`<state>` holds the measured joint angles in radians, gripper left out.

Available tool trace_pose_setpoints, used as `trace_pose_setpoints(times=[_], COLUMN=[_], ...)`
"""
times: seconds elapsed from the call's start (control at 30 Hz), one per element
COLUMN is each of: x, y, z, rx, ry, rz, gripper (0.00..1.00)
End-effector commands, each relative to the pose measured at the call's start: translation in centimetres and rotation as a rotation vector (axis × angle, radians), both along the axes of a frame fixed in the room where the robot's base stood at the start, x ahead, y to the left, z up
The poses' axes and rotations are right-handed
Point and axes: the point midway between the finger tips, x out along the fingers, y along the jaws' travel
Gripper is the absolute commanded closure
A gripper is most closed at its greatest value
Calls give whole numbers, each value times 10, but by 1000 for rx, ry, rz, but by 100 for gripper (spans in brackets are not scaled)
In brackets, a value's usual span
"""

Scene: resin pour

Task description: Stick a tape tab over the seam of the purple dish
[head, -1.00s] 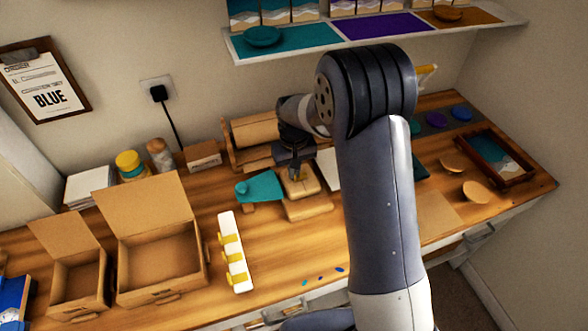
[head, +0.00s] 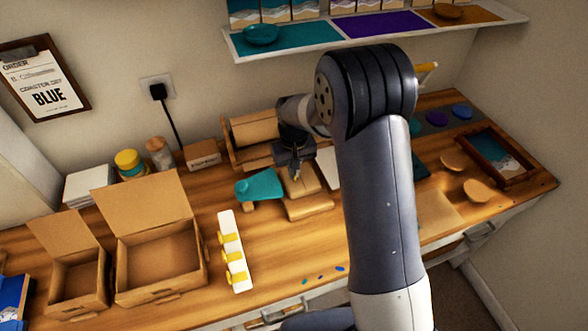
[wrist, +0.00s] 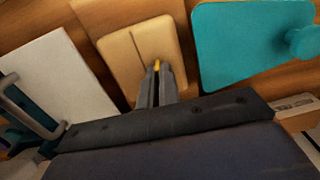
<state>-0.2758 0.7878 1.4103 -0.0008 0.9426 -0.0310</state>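My gripper (head: 295,174) is over a small tan wooden block (head: 302,187) near the middle of the bench. In the wrist view its fingers (wrist: 157,68) are close together on a small yellow piece, which looks like a tape tab (wrist: 156,65). The fingertips overlap the block (wrist: 118,50), which has a thin dark line across it; I cannot tell whether they touch it. A white strip (head: 226,222) with several yellow tabs (head: 231,257) lies to the left. A small round purple piece (head: 437,119) sits at the back right; I see no seam on it.
A teal paddle-shaped piece (head: 262,186) is just left of the block. Open cardboard boxes (head: 160,262) stand at the left. A wooden frame tray (head: 497,157) and tan discs (head: 478,191) are at the right. A shelf (head: 300,48) hangs above.

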Motion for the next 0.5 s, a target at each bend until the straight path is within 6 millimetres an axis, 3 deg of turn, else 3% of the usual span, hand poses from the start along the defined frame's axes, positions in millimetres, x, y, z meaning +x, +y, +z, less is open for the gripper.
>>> trace_pose_setpoints(times=[0.33,0.5], x=[0,0], y=[0,0], z=[-1,0], rx=[0,0], ry=[1,1], rz=[0,0], gripper=[73,72])
